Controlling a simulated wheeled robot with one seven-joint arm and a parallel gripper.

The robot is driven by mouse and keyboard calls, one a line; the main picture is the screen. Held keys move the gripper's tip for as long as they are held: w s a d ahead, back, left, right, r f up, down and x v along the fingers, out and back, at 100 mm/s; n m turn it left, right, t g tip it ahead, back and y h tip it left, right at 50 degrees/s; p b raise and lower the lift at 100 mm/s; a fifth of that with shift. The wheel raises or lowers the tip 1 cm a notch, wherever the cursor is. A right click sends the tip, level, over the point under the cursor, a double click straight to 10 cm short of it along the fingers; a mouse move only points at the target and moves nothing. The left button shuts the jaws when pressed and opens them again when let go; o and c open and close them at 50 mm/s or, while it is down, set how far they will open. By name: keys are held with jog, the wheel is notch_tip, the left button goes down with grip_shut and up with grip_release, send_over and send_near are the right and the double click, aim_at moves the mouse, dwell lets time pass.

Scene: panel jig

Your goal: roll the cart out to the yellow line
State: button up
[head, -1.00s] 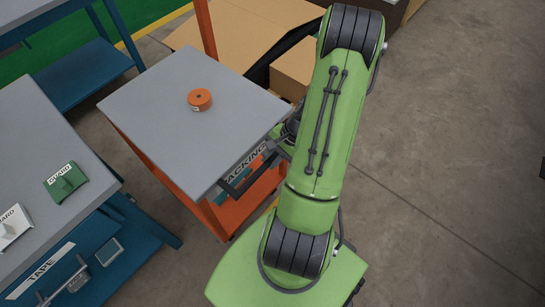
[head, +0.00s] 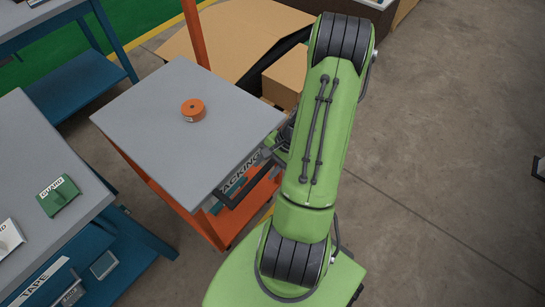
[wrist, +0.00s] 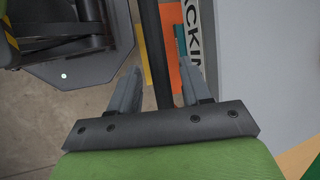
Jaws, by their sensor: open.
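The cart has a grey top (head: 165,115), an orange frame and a PACKING label (head: 240,172). Its black handle (head: 240,190) runs along the side facing me. My gripper (wrist: 160,68) is open, with the handle bar (wrist: 152,45) passing between its two fingers; a gap shows on each side. In the head view my gripper is mostly hidden by my green arm at the cart's near right corner. An orange roll (head: 193,110) lies on the cart top. A yellow line (head: 163,31) edges the green floor at the upper left.
A bench with a green GUARD part (head: 58,195) stands close left of the cart, and another blue bench (head: 95,45) stands behind it. Cardboard boxes (head: 285,78) lie beyond the cart. Bare concrete floor (head: 450,130) is open to the right.

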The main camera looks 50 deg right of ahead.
jog(key=p+v, duration=0.5)
jog(key=v, duration=1)
jog(key=shift+r, duration=0.2)
jog(key=w+a+r+n+g+h+p, duration=0.15)
jog(key=w+a+r+n+h, duration=0.35)
jog(key=a+r+n, duration=0.65)
jog(key=s+a+r+n+t+p, duration=0.1)
jog(key=s+a+r+n+t, duration=0.1)
jog(key=a+r, duration=0.4)
jog(key=s+a+r+n+t+p, duration=0.1)
jog(key=s+a+r+n, duration=0.2)
jog(key=a+r, duration=0.3)
jog(key=shift+s+a+t+p, duration=0.35)
jog(key=shift+s+a, duration=0.15)
jog(key=shift+s, duration=0.25)
jog(key=shift+n, duration=0.25)
